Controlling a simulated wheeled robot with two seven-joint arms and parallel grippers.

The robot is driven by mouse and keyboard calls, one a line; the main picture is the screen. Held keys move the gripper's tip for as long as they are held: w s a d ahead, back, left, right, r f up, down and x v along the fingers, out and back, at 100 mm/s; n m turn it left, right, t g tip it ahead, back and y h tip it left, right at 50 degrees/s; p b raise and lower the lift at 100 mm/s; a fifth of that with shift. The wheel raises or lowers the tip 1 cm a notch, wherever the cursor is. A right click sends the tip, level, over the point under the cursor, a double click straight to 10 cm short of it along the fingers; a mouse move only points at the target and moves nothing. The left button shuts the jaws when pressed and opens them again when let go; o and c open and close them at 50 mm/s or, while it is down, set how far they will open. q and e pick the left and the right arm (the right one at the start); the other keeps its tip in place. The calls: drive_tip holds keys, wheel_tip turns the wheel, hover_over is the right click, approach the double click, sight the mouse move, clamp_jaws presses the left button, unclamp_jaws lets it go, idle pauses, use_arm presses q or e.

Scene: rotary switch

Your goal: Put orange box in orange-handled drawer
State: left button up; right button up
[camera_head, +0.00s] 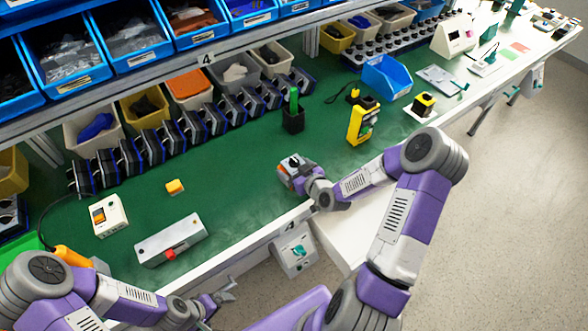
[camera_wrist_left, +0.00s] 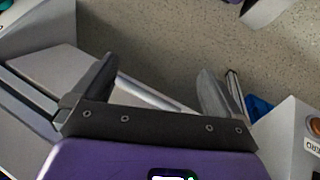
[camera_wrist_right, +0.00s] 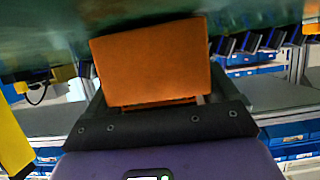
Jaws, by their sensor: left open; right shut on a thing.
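The orange box (camera_wrist_right: 152,62) fills the middle of the right wrist view, between the fingers of my right gripper (camera_wrist_right: 152,92), which is shut on it. In the head view my right gripper (camera_head: 288,170) is over the front part of the green bench; its wrist hides most of the box there. My left gripper (camera_head: 225,294) is open and empty, low in front of the bench. Its spread fingers also show in the left wrist view (camera_wrist_left: 160,85). I cannot make out an orange-handled drawer in any view.
The green bench top (camera_head: 235,190) has free room left of my right gripper. A switch box (camera_head: 293,253) hangs at the bench front, beside a white surface (camera_head: 350,225).

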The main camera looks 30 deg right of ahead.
drive_tip(key=shift+f, duration=0.15)
drive_tip(key=o, duration=0.6)
drive_tip(key=shift+f, duration=0.1)
drive_tip(key=shift+o, duration=1)
drive_tip(key=p+v, duration=0.1)
drive_tip(key=v, duration=0.6)
drive_tip(key=shift+s, duration=0.4)
